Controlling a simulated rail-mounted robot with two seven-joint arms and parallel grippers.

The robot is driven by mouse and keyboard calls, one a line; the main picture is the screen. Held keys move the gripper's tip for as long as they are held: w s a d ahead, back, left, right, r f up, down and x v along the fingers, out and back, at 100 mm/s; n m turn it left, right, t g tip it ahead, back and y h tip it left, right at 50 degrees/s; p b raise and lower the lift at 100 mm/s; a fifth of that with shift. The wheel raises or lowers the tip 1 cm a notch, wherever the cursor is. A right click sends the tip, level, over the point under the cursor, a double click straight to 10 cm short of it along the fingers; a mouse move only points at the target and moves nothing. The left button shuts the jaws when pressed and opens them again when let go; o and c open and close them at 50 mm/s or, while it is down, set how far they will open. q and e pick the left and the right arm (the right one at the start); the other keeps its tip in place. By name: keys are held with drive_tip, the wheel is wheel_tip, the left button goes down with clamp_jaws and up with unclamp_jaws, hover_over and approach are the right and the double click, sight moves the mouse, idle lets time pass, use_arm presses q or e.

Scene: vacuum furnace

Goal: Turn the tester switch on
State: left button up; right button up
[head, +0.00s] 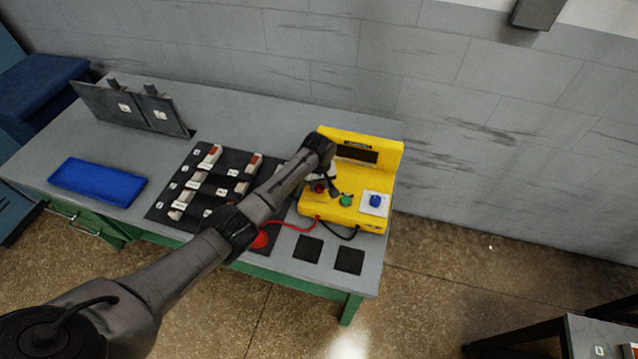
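The yellow tester (385,152) stands at the right end of the grey workbench. It has a dark display strip on its raised back. On its top are a blue knob (376,200) on a white plate, a green button or terminal (346,200) and a red one beside my gripper. I cannot tell the switch's setting. My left arm reaches in from the lower left, and my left gripper (330,187) is over the tester's left part, left of the green button and the blue knob. Its fingers are too small to read. My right gripper is not in view.
A red and a black lead run from the tester's front towards dark square pads (308,248) on the workbench (240,108). A black mat with labelled parts (240,183), a blue tray (97,182) and upright grey plates (130,108) are further left. A grey wall stands behind.

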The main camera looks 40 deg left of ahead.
use_arm(q)
drive_tip(key=shift+c, duration=0.5)
clamp_jaws()
